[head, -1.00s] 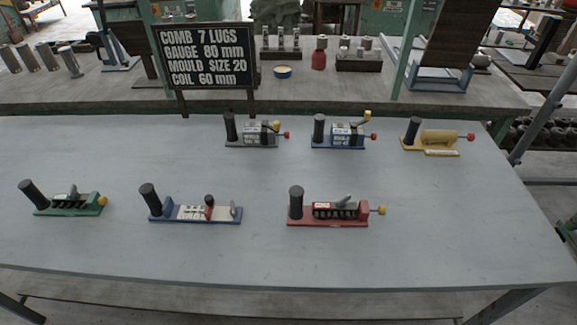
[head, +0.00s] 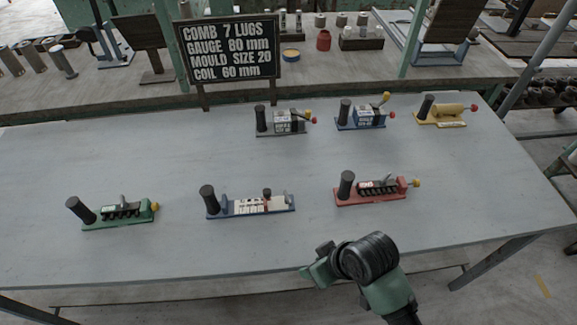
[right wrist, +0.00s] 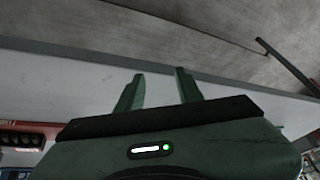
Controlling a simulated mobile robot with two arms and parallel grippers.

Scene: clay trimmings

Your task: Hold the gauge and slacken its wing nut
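The gauge (head: 240,206) is a blue base with a white scale plate, lying in the middle of the front row on the grey table. A black upright handle (head: 209,200) stands at its left end. A small dark knob on a red slider (head: 267,194), perhaps the wing nut, sits on the scale. My right gripper (head: 316,272) is over the table's front edge, to the right of the gauge and apart from it. In the right wrist view its two green fingers (right wrist: 160,91) stand apart with nothing between them. My left gripper is not in view.
A green comb tool (head: 118,212) lies left of the gauge, a red one (head: 372,192) right. Behind stand grey (head: 283,122), blue (head: 362,117) and yellow (head: 441,112) tools. A black sign (head: 228,48) reads "GAUGE 80 mm". The front strip of table (head: 180,258) is clear.

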